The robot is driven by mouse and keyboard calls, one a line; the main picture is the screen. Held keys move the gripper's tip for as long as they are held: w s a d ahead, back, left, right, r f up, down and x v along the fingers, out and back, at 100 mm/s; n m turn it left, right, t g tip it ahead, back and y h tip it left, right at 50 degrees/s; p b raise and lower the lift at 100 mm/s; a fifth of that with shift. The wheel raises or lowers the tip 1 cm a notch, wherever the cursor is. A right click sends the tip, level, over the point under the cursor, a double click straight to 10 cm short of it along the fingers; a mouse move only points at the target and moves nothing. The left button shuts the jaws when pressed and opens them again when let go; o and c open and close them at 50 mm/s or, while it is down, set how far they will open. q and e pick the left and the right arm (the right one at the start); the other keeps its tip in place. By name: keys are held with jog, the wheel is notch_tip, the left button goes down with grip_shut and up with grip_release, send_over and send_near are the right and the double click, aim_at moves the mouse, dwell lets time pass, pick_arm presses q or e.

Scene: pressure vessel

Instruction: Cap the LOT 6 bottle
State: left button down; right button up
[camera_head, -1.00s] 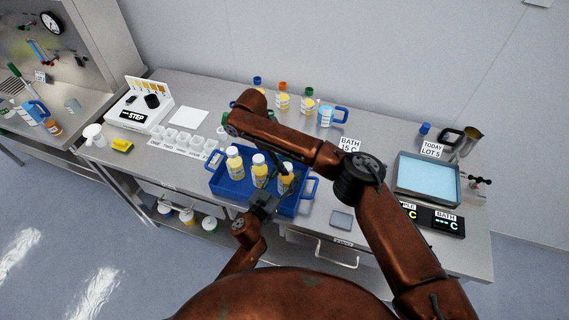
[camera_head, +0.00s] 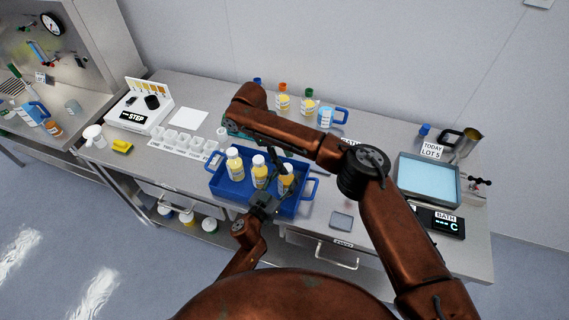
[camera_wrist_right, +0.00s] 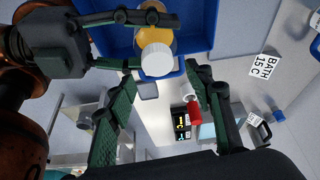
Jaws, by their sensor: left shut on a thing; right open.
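In the right wrist view that bottle's round white top (camera_wrist_right: 157,60) shows at the upper middle, beside the left gripper's fingers. My right gripper (camera_wrist_right: 160,95) is open, its green-padded fingers apart below the bottle top.
Bottles with orange (camera_head: 283,100) and green (camera_head: 308,104) tops stand at the back beside a blue-handled jug (camera_head: 328,116). A water bath (camera_head: 428,180) is at right. White cups (camera_head: 185,140) stand left of the tray. A red-and-white item (camera_wrist_right: 193,108) appears between my right fingers, its depth unclear.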

jog(key=shift+r, duration=0.95)
jog(key=shift+c, duration=0.3)
